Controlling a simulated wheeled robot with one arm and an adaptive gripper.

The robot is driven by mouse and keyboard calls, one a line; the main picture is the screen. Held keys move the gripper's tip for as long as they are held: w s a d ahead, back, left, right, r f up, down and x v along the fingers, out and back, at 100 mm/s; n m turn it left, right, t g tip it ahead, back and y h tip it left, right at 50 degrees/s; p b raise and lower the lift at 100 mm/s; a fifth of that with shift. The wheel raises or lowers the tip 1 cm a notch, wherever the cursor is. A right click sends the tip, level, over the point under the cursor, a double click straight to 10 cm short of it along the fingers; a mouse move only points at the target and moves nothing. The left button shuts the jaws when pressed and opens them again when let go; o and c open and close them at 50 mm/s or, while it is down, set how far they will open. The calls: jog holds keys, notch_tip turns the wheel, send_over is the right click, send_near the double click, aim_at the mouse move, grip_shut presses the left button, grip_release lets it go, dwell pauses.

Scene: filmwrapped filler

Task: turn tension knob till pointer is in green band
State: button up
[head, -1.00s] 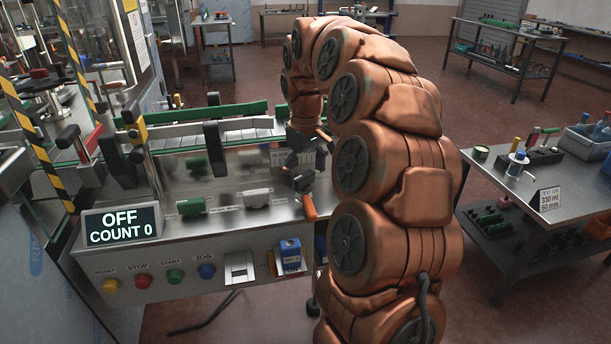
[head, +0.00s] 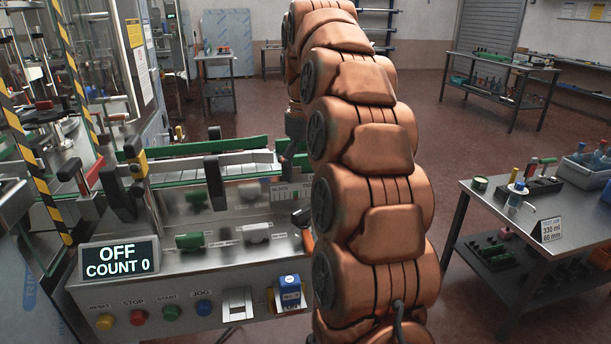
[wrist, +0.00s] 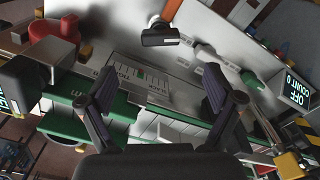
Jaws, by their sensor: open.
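My gripper (wrist: 158,72) is open and empty, its two dark fingers spread on either side of a pale scale plate. The scale plate (wrist: 142,82) carries tick marks and SLACK and TIGHT lettering; I cannot make out a pointer or green band on it. A red round part (wrist: 52,50) stands at the left in the wrist view. I cannot tell which is the tension knob.
The display (head: 118,258) reads OFF, COUNT 0. Coloured buttons, a white rocker switch (head: 237,304) and a blue padlock-like block (head: 290,291) line the front panel. Green rails (head: 205,146) run along the back. A side table (head: 540,205) stands at right, with open floor between.

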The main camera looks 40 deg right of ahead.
jog(key=shift+r, duration=0.3)
dwell(0.5)
jog(key=s+a+f+p, duration=0.3)
jog(key=s+a+p, duration=0.1)
jog(key=s+a, duration=0.85)
jog(key=s+a+f+p, duration=0.1)
jog(key=s+a+f, duration=0.1)
jog(key=s, duration=0.3)
jog(key=s+a+f+m+g, duration=0.1)
jog(key=s+a+f, duration=0.2)
jog(key=s, duration=0.3)
jog(key=s+a+f+p, duration=0.1)
jog(key=s+a+f, duration=0.2)
jog(key=s, duration=0.3)
jog(key=shift+s+a+f+g+p, duration=0.15)
jog(key=shift+a+f+g+p, duration=0.2)
jog(key=shift+f, duration=0.4)
jog(key=shift+d, duration=0.2)
